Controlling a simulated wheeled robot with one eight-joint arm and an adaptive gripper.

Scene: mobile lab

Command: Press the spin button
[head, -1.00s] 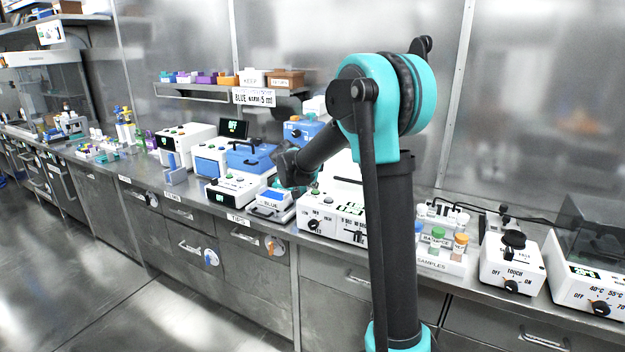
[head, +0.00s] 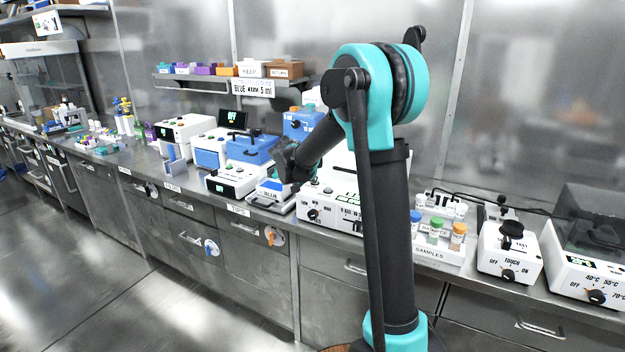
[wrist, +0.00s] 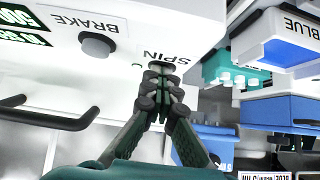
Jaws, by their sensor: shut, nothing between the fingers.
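The spin button (wrist: 161,63) is a small dark round cap beside the printed word SPIN on a white device (wrist: 130,15) in the wrist view. My gripper (wrist: 161,76) is shut and empty, its fingertips right at this button and overlapping it in the picture. Whether they touch it or press it in, I cannot tell. A grey button (wrist: 96,44) beside the word BRAKE is on the same panel, to the left. In the head view the white device (head: 330,208) stands on the bench, partly behind my arm, and my gripper's fingertips cannot be made out.
A dark bar handle (wrist: 50,118) and a green display (wrist: 18,30) are left of my gripper. A blue-and-white box marked BLUE (wrist: 297,30) is to the right. In the head view, a sample rack (head: 440,250) and a touch-switch device (head: 510,252) stand right of my arm.

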